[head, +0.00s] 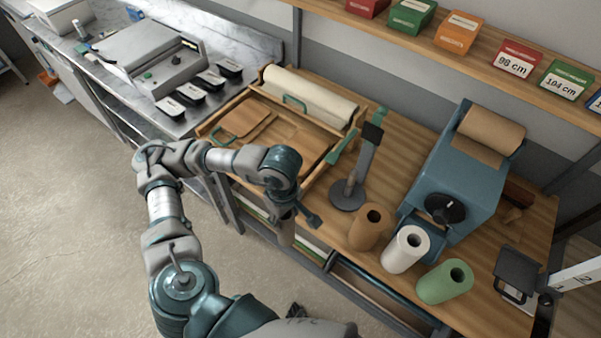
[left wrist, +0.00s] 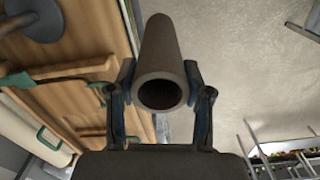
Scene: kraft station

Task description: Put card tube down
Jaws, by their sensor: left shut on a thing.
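My left gripper (head: 298,212) is over the front edge of the workbench, in front of the wooden tray. In the left wrist view my left gripper (left wrist: 160,80) is shut on a grey-brown hollow card tube (left wrist: 160,48). The tube's open end faces the camera, one finger on each side of it. In the head view the held tube (head: 286,233) shows only in small part below the gripper. I cannot tell whether it touches anything. My right gripper is not in view.
A wooden tray (head: 208,131) with a pale roll (head: 310,95) lies behind the arm. Bare bench shows behind the stand.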

